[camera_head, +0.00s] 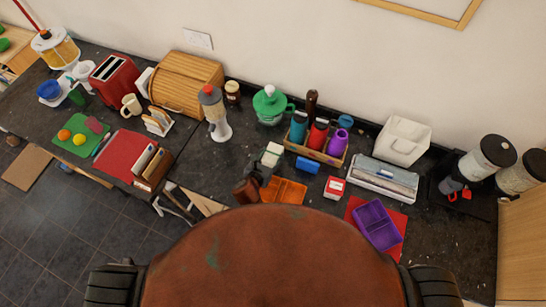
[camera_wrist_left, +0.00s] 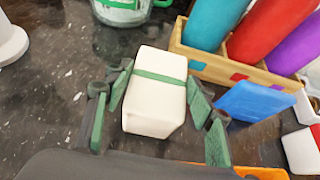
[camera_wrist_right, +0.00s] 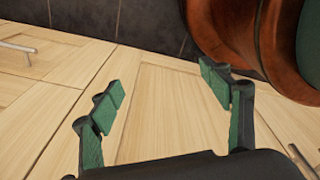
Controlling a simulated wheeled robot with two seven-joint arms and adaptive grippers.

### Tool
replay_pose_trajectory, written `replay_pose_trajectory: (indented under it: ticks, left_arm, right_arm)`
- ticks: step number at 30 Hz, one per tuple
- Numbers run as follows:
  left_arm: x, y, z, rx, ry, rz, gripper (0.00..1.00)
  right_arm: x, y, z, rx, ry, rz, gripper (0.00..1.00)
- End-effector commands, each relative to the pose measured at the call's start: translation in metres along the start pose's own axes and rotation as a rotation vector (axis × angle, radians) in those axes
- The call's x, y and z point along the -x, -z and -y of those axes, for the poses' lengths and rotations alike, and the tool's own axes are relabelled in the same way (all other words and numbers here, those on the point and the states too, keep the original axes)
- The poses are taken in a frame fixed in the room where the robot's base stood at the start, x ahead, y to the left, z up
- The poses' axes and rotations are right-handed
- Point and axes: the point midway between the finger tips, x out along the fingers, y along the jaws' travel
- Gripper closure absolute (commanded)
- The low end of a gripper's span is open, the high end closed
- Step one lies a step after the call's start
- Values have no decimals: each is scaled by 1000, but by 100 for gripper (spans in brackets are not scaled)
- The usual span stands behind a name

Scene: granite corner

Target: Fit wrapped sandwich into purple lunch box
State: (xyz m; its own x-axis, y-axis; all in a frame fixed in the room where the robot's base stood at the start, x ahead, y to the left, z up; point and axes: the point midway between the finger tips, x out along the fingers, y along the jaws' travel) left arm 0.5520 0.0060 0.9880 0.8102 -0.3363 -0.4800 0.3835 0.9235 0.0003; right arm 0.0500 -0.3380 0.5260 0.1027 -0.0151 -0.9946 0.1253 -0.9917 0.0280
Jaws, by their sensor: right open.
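The wrapped sandwich is a white block with a green band (camera_wrist_left: 155,95), standing on the dark counter in the left wrist view. It also shows in the head view (camera_head: 272,153). My left gripper (camera_wrist_left: 158,78) is open, with its green-padded fingers on either side of the sandwich and small gaps showing. In the head view the left gripper (camera_head: 262,169) is just in front of the sandwich. The purple lunch box (camera_head: 377,224), open with compartments, lies on a red mat (camera_head: 397,217) at the right. My right gripper (camera_wrist_right: 166,76) is open and empty, facing wooden cabinet fronts.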

Motion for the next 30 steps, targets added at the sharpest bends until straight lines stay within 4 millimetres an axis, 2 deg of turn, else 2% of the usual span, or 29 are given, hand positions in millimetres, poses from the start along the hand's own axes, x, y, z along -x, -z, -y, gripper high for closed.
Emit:
replay_pose_trajectory:
  ticks: [2,14,24,28,30]
  left_arm:
    - [0,0,0,0,0,0,57]
    - [0,-1,0,0,1,1,84]
    - [4,-10,0,-1,1,4,84]
    - [13,-28,0,-5,1,8,84]
    - [28,-34,2,-2,2,5,84]
  right_arm:
    - [0,0,-1,0,-1,0,29]
    - [0,-1,-4,2,-4,1,29]
    - [0,-1,-5,3,-5,1,29]
    - [-3,-2,-5,3,-5,2,29]
    - [-2,-2,-4,3,-5,2,29]
